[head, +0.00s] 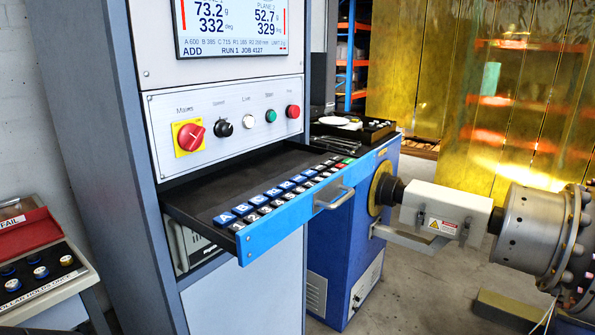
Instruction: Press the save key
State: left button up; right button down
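An open drawer (293,218) with a blue front sticks out of the grey cabinet. A keypad lies in it along the front edge, with a row of blue keys (226,217) and a row of pale grey keys (265,209). A green key (348,161) and a red key (341,166) sit at its far right end. The key labels are too small to read, so I cannot tell which is the save key. Neither of my grippers is in view.
A screen (231,27) shows readings above a panel with a red rotary switch (190,137) and several knobs and buttons. The drawer handle (334,198) juts forward. A rotor (540,228) on a shaft is at right. A red tray (28,232) stands at lower left.

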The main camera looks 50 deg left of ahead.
aim_at(329, 164)
jog(key=u, duration=2.05)
